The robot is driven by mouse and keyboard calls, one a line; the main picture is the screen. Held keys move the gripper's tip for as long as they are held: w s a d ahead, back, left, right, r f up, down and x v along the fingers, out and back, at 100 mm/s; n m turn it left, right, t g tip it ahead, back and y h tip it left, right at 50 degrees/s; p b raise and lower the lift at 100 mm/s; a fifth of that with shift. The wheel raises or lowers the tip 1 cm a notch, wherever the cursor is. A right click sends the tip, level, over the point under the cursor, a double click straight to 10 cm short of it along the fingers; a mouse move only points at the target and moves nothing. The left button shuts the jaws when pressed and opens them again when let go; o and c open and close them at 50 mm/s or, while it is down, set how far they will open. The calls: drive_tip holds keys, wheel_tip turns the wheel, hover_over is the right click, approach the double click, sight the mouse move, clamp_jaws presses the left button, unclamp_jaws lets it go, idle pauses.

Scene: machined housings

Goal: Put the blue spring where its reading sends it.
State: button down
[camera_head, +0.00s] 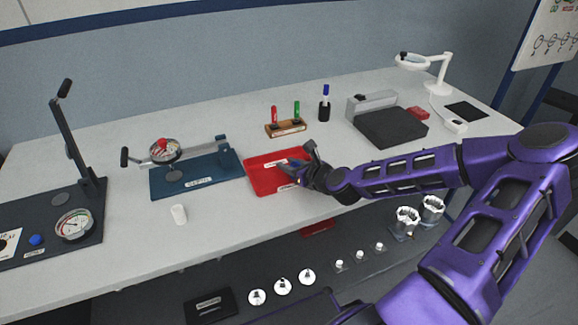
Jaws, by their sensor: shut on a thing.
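My gripper (293,166) is over the right part of the red tray (262,184), with my arm reaching in from the right. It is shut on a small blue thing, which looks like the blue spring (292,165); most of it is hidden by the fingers. I cannot tell whether the spring touches the tray floor. At the left, a dark lever press carries a round dial gauge (75,225) with a white face; its reading is too small to make out. The red tray has white labels that I cannot read.
A blue lever fixture (195,180) stands left of the tray. A white cylinder (179,214) stands in front. A wooden holder (286,129) with red and green tools, a pen cup (324,111) and a dark grey block (391,128) are behind. The front table edge is clear.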

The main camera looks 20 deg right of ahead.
drive_tip(key=c, duration=0.6)
unclamp_jaws()
drive_tip(key=shift+f, duration=0.1)
drive_tip(key=shift+o, duration=0.2)
drive_tip(key=p+v, duration=0.1)
drive_tip(key=v, duration=1.1)
drive_tip(key=shift+p, duration=0.4)
